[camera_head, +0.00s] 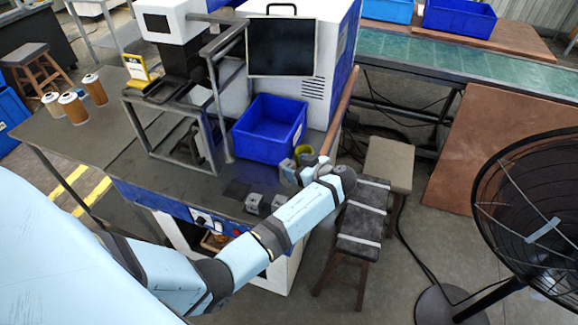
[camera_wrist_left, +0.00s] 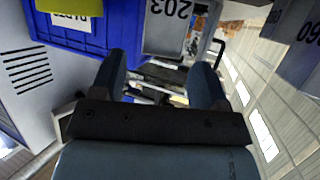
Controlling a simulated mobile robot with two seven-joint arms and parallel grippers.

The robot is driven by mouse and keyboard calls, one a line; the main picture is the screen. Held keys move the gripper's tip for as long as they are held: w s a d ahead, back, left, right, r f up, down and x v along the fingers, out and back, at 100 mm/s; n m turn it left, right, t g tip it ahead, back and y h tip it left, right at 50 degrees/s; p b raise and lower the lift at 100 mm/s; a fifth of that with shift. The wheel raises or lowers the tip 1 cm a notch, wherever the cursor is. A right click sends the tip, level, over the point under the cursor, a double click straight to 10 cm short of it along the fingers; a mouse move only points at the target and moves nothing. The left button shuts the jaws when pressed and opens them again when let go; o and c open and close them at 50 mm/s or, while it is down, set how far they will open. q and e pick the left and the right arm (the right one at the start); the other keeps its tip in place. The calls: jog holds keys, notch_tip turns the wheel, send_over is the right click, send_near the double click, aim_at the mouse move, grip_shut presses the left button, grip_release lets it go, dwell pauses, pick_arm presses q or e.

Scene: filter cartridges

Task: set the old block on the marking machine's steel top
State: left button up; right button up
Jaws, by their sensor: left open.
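My left gripper (camera_head: 300,170) is at the front right of the marking machine's steel top (camera_head: 190,170), partly hidden by my wrist. In the left wrist view its two dark fingers (camera_wrist_left: 158,82) stand apart with nothing gripped between them. A grey block marked 203 (camera_wrist_left: 166,30) lies beyond the fingertips; I cannot tell whether it touches them. Another numbered grey block (camera_wrist_left: 300,45) shows at the right edge of that view. I cannot tell which block is the old one. My right gripper is out of view.
A blue bin (camera_head: 268,128) stands behind the gripper, with a yellow-green ring-like thing (camera_head: 303,151) beside it. Brown and white cartridges (camera_head: 73,107) are at the left. A stool (camera_head: 362,215) and fan (camera_head: 535,200) are right.

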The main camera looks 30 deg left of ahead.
pick_arm(q)
jog(key=b+v, duration=0.1)
jog(key=v, duration=0.7)
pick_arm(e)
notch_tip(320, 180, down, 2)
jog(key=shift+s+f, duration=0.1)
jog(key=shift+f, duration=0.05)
